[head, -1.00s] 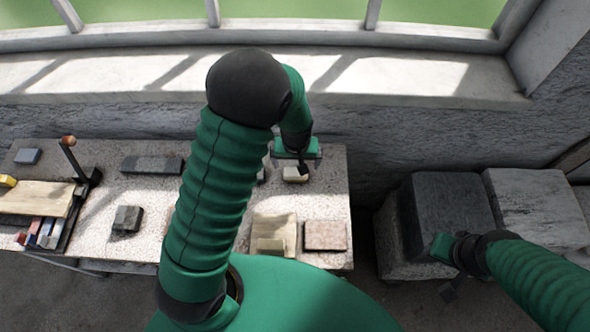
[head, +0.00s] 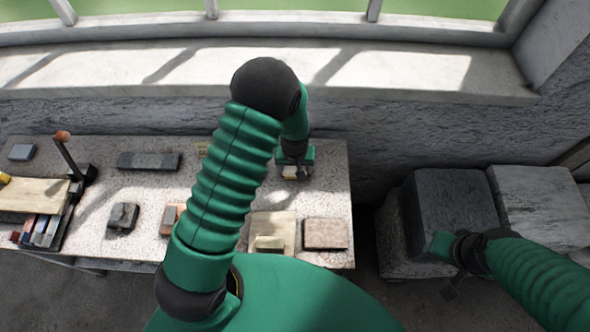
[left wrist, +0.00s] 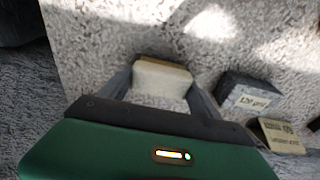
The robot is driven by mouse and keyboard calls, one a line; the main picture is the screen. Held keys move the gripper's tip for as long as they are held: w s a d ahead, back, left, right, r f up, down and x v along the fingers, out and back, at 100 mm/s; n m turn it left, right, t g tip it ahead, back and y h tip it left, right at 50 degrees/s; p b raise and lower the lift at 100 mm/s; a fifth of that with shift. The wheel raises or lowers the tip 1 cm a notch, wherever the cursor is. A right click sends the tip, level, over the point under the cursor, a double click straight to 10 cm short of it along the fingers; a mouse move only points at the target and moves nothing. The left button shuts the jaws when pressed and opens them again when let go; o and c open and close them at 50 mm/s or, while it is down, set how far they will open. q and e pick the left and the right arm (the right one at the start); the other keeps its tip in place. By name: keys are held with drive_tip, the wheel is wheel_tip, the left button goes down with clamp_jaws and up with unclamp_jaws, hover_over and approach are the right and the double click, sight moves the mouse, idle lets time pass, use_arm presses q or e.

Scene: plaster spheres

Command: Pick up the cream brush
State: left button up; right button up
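A small cream block (head: 290,172), which I take for the cream brush, lies near the back right of the stone-topped table. In the left wrist view the cream block (left wrist: 162,78) sits between my left gripper's fingers. My left gripper (head: 291,169) points down over it. Its fingers (left wrist: 161,84) are spread, one on each side of the block; whether they touch it is hard to see. My right gripper (head: 448,254) is by the grey stone blocks at the right, away from the table; its fingers are too unclear to judge.
A dark labelled block (left wrist: 248,94) and a cream labelled box (left wrist: 281,136) lie right of the fingers in the wrist view. A pinkish block (head: 325,234) and a board (head: 273,226) lie at the table's front. A tool rack (head: 62,218) stands at left.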

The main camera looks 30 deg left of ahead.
sight(296, 168)
use_arm(q)
drive_tip(key=shift+d+r, duration=0.1)
drive_tip(key=shift+d, duration=0.1)
drive_tip(key=c, duration=0.6)
wheel_tip(296, 168, up, 10)
